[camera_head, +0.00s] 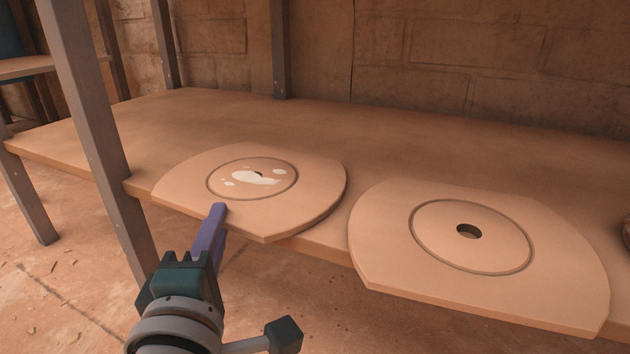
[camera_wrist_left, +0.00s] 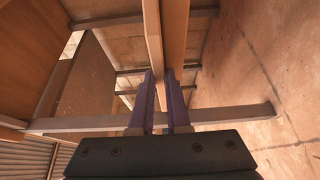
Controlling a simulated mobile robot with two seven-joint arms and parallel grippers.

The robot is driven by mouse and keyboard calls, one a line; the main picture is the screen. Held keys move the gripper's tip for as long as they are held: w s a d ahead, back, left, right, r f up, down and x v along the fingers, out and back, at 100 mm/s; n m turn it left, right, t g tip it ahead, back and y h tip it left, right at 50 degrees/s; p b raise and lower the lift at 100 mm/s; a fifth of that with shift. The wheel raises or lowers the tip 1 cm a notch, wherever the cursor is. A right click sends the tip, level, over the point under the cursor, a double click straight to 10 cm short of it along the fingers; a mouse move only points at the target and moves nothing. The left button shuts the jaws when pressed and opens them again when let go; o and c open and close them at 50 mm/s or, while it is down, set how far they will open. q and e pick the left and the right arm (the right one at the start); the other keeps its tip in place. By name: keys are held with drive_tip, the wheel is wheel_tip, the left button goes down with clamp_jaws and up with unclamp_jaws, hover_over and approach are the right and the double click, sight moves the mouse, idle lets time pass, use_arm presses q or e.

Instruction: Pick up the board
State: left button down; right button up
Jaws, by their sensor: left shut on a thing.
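In the left wrist view the purple fingers (camera_wrist_left: 166,92) close around a wooden edge. A second similar board (camera_head: 385,235) lies to the right, also overhanging. My right gripper is not in view.
The table (camera_head: 400,135) is bare behind both boards. A metal post (camera_head: 85,95) stands at the left of the table, close to the left board. A brick wall (camera_head: 440,55) is behind. A dark reddish object (camera_head: 626,232) is cut off at the right edge.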

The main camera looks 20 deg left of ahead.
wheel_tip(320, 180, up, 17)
drive_tip(key=p, duration=1.7)
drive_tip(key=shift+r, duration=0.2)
